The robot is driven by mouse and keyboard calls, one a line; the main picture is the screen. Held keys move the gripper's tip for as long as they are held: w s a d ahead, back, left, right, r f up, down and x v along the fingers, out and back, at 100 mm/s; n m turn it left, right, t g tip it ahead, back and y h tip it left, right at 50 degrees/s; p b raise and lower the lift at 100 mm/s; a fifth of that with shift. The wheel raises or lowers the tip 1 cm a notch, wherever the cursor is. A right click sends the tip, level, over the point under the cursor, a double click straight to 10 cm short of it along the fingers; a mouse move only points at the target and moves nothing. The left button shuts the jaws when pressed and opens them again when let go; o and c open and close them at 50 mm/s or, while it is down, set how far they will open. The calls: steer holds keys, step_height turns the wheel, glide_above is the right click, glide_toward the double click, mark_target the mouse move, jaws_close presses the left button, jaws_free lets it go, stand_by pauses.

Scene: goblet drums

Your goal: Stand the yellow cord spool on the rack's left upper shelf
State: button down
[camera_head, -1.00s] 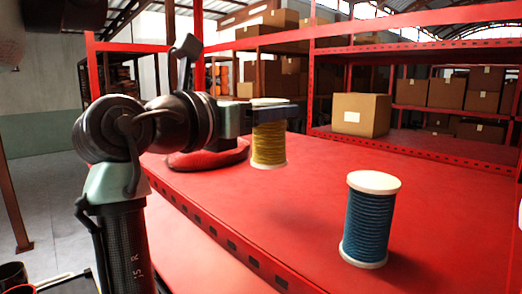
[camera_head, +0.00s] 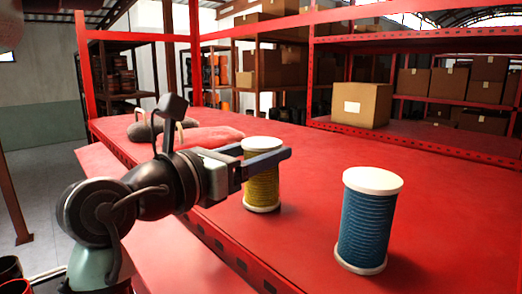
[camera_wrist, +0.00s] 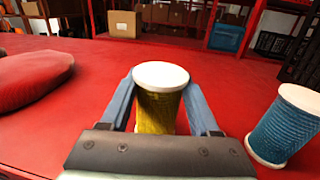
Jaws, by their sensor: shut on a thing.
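The yellow cord spool (camera_head: 262,187), with white end discs, is upright between the fingers of my gripper (camera_head: 270,155). In the wrist view the yellow spool (camera_wrist: 157,112) has one blue-grey finger on each side, just below its white top disc. Its base is at or very close to the red shelf surface (camera_head: 310,215); I cannot tell whether it touches. A blue cord spool (camera_head: 366,222) stands upright to the right, apart from the gripper; it also shows at the right of the wrist view (camera_wrist: 284,128).
A red padded object (camera_head: 208,139) lies on the shelf behind the gripper, at left in the wrist view (camera_wrist: 30,80). A cardboard box (camera_head: 361,104) stands further back on another red rack. The shelf between the spools and the box is clear.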

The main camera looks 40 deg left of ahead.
steer(key=shift+s+f, duration=0.1)
steer(key=shift+s, duration=0.05)
steer(key=shift+c, duration=2.4)
jaws_free()
steer(key=o, duration=0.4)
steer(key=shift+w+f, duration=0.15)
steer(key=shift+w, duration=0.1)
steer(key=shift+c, duration=0.2)
steer(key=shift+s, duration=0.15)
steer(key=shift+r, duration=0.3)
steer(key=s, duration=1.2)
steer(key=shift+d, duration=0.3)
steer(key=shift+f, duration=0.1)
